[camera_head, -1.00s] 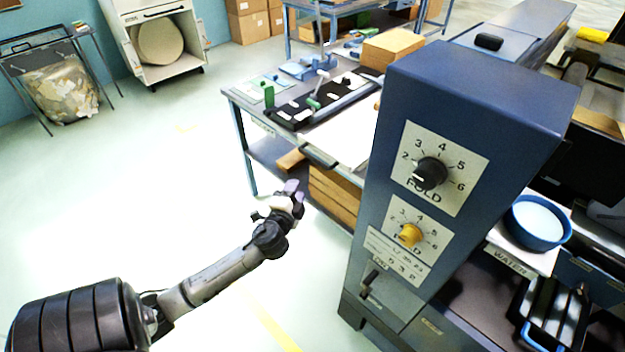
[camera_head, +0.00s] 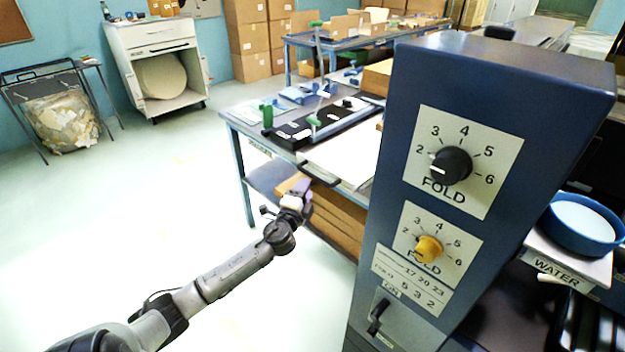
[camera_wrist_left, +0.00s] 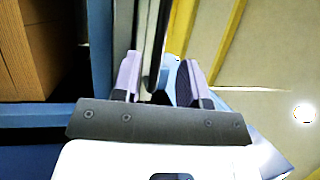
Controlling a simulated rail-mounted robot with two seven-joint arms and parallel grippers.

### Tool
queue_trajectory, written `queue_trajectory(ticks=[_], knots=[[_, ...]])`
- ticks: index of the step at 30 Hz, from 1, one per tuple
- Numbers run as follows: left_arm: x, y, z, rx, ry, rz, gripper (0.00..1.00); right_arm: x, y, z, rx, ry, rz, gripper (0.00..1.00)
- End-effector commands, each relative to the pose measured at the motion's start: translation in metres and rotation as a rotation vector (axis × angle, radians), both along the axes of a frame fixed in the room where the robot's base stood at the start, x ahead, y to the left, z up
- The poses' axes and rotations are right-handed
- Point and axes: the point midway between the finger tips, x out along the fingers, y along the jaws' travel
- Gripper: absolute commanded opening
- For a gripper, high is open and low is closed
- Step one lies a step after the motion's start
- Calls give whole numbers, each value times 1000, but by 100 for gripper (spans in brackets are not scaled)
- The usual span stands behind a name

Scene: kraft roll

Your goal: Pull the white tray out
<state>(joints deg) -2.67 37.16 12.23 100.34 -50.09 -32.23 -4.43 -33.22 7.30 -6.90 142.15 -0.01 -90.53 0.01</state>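The white tray (camera_head: 343,153) lies flat at the front edge of the blue-framed worktable, its right part hidden behind the blue control cabinet. A dark bar handle (camera_head: 318,175) is on its near edge. My left gripper (camera_head: 298,188) is just below and left of the handle in the head view. In the left wrist view my left gripper (camera_wrist_left: 158,82) has its two purple-grey fingers apart. A dark bar with a pale metal strip (camera_wrist_left: 152,45) shows in the gap beyond or between them; I cannot tell whether the fingers touch it. My right gripper is not in view.
The blue control cabinet (camera_head: 500,90) with dials stands close on the right. Cardboard boxes (camera_head: 335,215) sit on the table's lower shelf. A black fixture (camera_head: 325,122) lies on the tabletop behind the tray. The floor (camera_head: 150,230) to the left is clear.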

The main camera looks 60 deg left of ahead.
Motion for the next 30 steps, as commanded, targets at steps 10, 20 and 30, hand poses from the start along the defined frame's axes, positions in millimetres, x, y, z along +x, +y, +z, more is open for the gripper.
queue_trajectory(ticks=[10,20,30], knots=[[41,29,7,1,-1,0,40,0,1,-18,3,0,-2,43],[52,38,11,-1,0,0,40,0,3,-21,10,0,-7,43],[52,38,11,-1,0,0,31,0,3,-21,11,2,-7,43]])
